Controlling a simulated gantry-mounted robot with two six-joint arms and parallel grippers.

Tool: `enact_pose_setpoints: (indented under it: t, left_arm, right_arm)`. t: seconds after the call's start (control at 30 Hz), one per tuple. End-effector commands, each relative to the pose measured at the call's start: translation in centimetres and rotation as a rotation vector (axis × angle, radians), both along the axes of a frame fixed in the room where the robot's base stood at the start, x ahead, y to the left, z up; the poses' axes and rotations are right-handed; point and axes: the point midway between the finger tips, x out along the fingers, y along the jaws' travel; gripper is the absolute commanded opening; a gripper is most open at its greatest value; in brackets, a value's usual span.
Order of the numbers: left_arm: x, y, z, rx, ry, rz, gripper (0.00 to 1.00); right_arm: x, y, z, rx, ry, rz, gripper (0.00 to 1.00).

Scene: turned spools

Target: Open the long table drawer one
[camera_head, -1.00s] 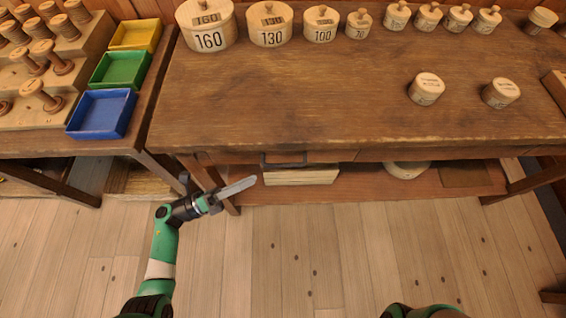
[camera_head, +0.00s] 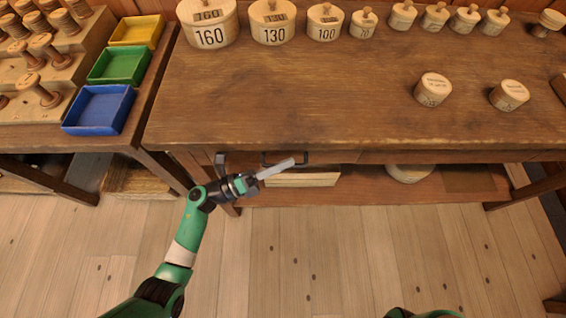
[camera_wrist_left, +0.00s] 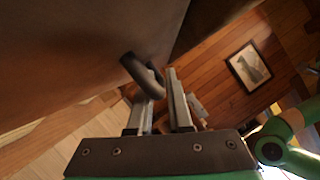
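The drawer (camera_head: 335,157) is set under the front edge of the wooden table and looks shut. Its dark bar handle (camera_head: 303,159) is partly hidden behind my left gripper (camera_head: 284,167), which reaches up to it from the lower left. In the left wrist view the handle (camera_wrist_left: 143,75) is a dark curved bar on the wood. There my left gripper (camera_wrist_left: 162,88) has its two fingers apart, and the near end of the handle lies at the gap between the tips. I cannot tell if they touch it. My right gripper is out of view.
Numbered wooden canisters (camera_head: 271,25) and several smaller lidded pots stand on the table (camera_head: 290,95). A lower shelf (camera_head: 370,187) with light boards is below the drawer. A side table with yellow, green and blue trays (camera_head: 98,109) is at left. The floor in front is clear.

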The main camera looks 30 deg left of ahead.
Motion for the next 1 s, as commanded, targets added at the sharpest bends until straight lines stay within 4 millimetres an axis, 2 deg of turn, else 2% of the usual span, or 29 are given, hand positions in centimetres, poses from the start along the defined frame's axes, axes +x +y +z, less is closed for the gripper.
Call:
enact_pose_setpoints:
  t: [0.03,0.1,1.0]
  left_arm:
    - [-0.01,0.01,0.00,0.000,0.000,0.000,0.07]
    - [-0.01,0.02,-0.01,0.000,0.000,0.000,0.00]
    - [-0.02,0.02,-0.04,0.000,0.000,0.000,0.00]
  right_arm:
    - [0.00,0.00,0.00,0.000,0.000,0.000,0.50]
    - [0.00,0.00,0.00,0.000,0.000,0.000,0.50]
    - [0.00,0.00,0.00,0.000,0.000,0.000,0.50]
